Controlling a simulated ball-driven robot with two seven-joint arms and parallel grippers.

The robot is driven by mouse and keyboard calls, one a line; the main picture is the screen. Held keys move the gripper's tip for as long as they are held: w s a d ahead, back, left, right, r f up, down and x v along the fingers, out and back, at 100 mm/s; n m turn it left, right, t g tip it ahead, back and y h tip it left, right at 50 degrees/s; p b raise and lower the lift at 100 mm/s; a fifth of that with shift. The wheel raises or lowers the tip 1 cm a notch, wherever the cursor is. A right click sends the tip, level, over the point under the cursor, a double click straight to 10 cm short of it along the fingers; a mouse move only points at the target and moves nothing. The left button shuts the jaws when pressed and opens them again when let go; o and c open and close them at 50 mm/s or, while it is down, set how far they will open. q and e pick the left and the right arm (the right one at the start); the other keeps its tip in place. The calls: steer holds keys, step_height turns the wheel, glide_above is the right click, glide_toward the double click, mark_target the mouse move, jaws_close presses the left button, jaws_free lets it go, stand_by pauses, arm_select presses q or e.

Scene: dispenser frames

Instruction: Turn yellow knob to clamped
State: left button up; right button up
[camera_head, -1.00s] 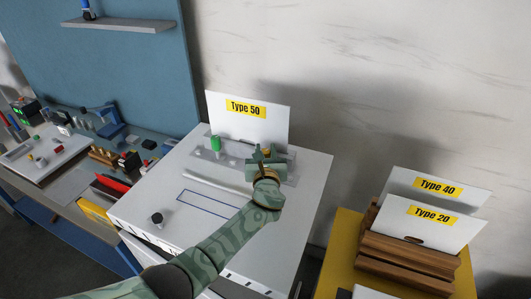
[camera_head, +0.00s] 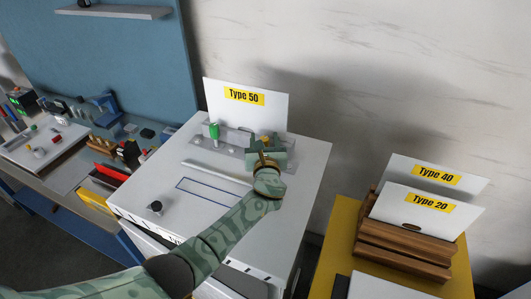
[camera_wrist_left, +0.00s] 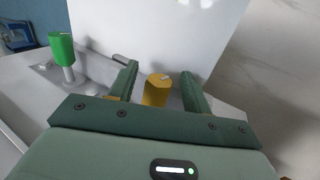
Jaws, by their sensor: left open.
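The yellow knob (camera_wrist_left: 156,90) stands upright on the grey fixture at the back of the white cabinet. In the head view the yellow knob (camera_head: 266,140) is mostly hidden by my left gripper (camera_head: 266,152). In the left wrist view my left gripper (camera_wrist_left: 161,88) is open, with one finger on each side of the knob. A gap shows between each finger and the knob. The green knob (camera_wrist_left: 62,49) stands to the left on the same fixture; it also shows in the head view (camera_head: 214,131). My right gripper is not in view.
A white plate labelled Type 50 (camera_head: 246,104) stands upright behind the fixture. A black knob (camera_head: 155,207) and a blue outlined rectangle lie on the cabinet top (camera_head: 190,160). Plates labelled Type 40 and Type 20 (camera_head: 420,215) stand in a wooden rack to the right.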

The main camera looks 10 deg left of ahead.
arm_select(q)
steer(key=v, duration=1.6)
steer(key=shift+f, duration=0.15)
